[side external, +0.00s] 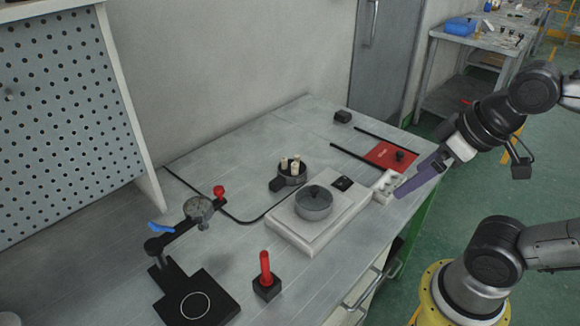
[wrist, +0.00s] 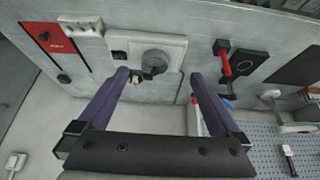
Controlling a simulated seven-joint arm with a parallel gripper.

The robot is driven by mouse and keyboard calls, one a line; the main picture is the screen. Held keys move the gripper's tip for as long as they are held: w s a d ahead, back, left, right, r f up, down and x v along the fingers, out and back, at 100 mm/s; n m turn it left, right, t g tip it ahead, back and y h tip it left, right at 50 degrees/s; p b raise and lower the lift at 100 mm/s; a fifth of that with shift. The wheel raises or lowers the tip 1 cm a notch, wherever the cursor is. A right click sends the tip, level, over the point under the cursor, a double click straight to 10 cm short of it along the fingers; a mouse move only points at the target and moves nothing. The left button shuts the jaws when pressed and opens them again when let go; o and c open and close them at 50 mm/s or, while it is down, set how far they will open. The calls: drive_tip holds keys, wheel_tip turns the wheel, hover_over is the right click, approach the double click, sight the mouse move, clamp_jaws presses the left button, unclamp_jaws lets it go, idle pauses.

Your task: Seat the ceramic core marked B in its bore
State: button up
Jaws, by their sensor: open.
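Several cream ceramic cores (side external: 295,165) stand upright in a small dark round holder (side external: 292,178) on the bench; no letter B can be read on any. In the wrist view the cores (wrist: 137,78) show small beside the left finger. A white block with dark openings (side external: 385,187) sits at the bench's front right edge, also in the wrist view (wrist: 80,25); I cannot tell whether it has the bore. My gripper (side external: 405,190), with purple fingers, is raised near that block. In the wrist view its fingers (wrist: 159,75) are wide apart with nothing held.
A red plate with a black knob (side external: 390,156) lies behind the white block. A clamp stand (side external: 198,209) and a red-handled tool (side external: 266,272) stand at left.

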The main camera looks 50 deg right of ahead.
drive_tip(key=shift+c, duration=0.3)
drive_tip(key=c, duration=0.9)
